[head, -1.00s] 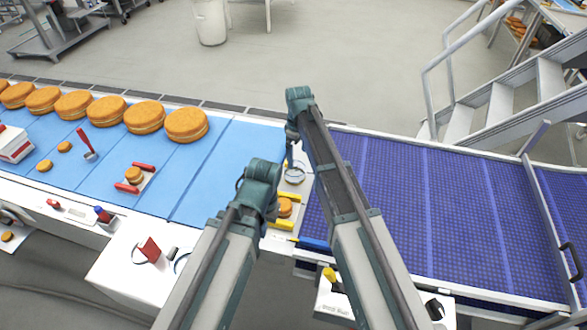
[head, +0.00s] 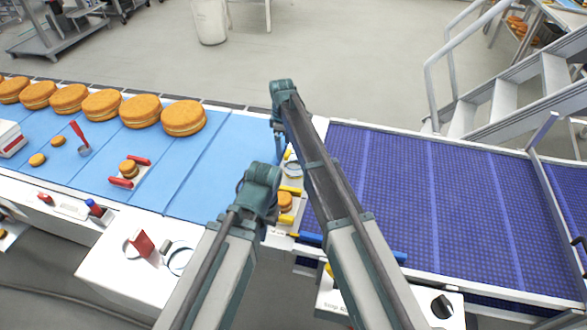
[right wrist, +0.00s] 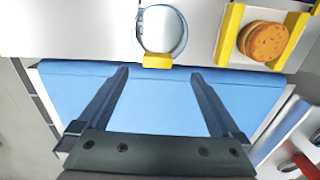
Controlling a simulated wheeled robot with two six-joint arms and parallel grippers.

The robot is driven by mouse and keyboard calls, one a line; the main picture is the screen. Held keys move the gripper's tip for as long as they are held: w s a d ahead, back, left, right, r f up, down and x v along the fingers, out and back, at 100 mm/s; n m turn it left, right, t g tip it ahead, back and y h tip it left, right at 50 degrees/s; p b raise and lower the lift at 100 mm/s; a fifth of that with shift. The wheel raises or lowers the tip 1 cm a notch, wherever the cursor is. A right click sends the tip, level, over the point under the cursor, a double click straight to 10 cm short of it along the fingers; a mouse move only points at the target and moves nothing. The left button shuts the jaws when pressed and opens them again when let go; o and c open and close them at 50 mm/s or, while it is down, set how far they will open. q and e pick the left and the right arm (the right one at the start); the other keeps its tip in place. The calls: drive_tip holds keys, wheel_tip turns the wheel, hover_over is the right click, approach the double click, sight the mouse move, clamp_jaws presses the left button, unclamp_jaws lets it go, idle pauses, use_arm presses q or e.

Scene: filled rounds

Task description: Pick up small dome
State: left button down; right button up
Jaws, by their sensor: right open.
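A small round clear thing with a bright rim, which looks like the dome, (head: 293,169) lies on the white strip between the two belts in the head view. In the right wrist view this dome (right wrist: 162,30) is at the top middle, with a yellow tab at its near edge. My right gripper (head: 278,148) points down just left of it in the head view, partly hidden by its arm. In the right wrist view my right gripper (right wrist: 159,74) is open and empty over blue belt, its fingertips short of the dome. My left gripper is not visible; only its arm shows.
A small filled round (head: 285,201) sits between yellow rails beside the dome; it also shows in the right wrist view (right wrist: 264,40). Large rounds (head: 184,117) line the far edge of the light blue belt (head: 215,165). The purple belt (head: 470,210) is empty.

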sight(288, 162)
wheel_tip(288, 162, down, 4)
drive_tip(key=shift+r+b, duration=0.25)
drive_tip(key=shift+b, duration=0.9)
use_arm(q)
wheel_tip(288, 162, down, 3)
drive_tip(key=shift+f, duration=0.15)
use_arm(e)
drive_tip(key=shift+r, duration=0.1)
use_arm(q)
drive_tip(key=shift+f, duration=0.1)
use_arm(e)
drive_tip(key=f+b, duration=0.2)
drive_tip(key=d+f+b, duration=0.1)
drive_tip(key=f+b, duration=0.1)
drive_tip(key=shift+d+f, duration=0.1)
drive_tip(key=shift+f, duration=0.2)
drive_tip(key=shift+f+b, duration=0.4)
drive_tip(key=shift+b, duration=0.25)
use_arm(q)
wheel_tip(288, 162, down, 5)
use_arm(e)
drive_tip(key=shift+r, duration=0.1)
drive_tip(key=c, duration=1)
